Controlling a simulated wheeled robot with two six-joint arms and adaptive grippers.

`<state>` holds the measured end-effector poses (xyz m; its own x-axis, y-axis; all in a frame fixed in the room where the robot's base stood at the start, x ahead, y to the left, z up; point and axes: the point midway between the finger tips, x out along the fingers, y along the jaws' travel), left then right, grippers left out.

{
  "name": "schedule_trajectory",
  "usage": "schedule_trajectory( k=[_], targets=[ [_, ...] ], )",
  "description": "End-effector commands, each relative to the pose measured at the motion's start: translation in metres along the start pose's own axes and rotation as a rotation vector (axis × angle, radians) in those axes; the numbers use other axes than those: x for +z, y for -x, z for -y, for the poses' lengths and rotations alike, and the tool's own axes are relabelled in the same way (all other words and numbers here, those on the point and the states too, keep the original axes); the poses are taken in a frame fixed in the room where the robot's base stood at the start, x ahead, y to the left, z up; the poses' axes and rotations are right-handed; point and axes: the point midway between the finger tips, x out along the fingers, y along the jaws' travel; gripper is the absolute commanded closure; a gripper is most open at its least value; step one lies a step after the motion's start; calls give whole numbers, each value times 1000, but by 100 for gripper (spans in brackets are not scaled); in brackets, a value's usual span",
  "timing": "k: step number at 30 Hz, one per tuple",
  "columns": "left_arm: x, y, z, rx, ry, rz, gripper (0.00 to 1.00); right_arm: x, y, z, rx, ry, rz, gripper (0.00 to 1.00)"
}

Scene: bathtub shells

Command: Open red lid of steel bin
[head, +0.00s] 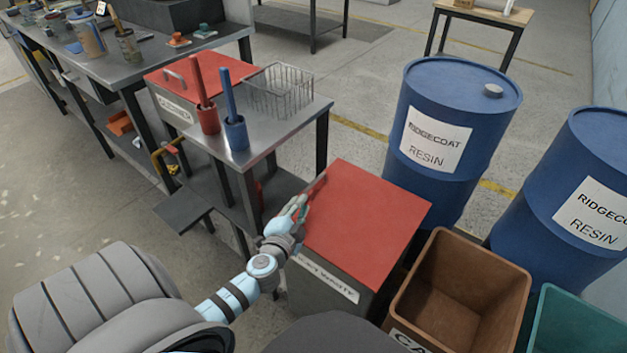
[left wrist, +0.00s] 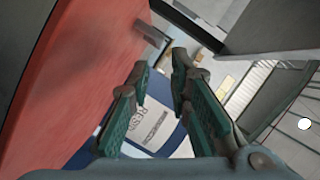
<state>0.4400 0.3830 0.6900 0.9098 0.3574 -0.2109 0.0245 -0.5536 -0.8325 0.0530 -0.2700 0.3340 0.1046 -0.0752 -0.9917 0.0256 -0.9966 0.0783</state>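The steel bin (head: 315,287) stands on the floor, grey with a white label on its front. Its red lid (head: 367,222) lies flat over the top and looks shut. My left gripper (head: 299,206) is at the lid's left edge in the head view. In the left wrist view the gripper (left wrist: 158,72) is open, with green pads apart and nothing between them. The red lid (left wrist: 75,75) fills the left of that view, beside the fingers. A small grey bar (left wrist: 151,35), perhaps the lid's handle, sticks out from its edge beyond the fingertips. My right gripper is not in view.
A steel table (head: 290,117) with a red-lidded box (head: 172,105), red and blue cups and a wire basket (head: 280,90) stands left of the bin. Blue drums (head: 455,125) stand behind. Brown (head: 512,262) and teal (head: 575,325) open bins stand close on the right.

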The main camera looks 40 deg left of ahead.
Motion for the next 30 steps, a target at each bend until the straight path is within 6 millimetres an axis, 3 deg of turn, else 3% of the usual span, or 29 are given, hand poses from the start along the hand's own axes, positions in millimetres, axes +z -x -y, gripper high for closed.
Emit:
schedule_trajectory(
  k=[6, 13, 18, 26, 30],
  targets=[
    [1, -59, -2, -2, 1, 1, 82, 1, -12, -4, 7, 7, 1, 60],
    [2, -102, -2, -1, 2, 2, 82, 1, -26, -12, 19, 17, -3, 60],
    [1, -117, -1, 0, 3, 3, 82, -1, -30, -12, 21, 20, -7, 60],
    [0, -119, 0, 0, 2, 2, 82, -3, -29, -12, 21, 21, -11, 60],
    [0, -119, 0, 0, 2, 2, 100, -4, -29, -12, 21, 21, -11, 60]
  ],
)
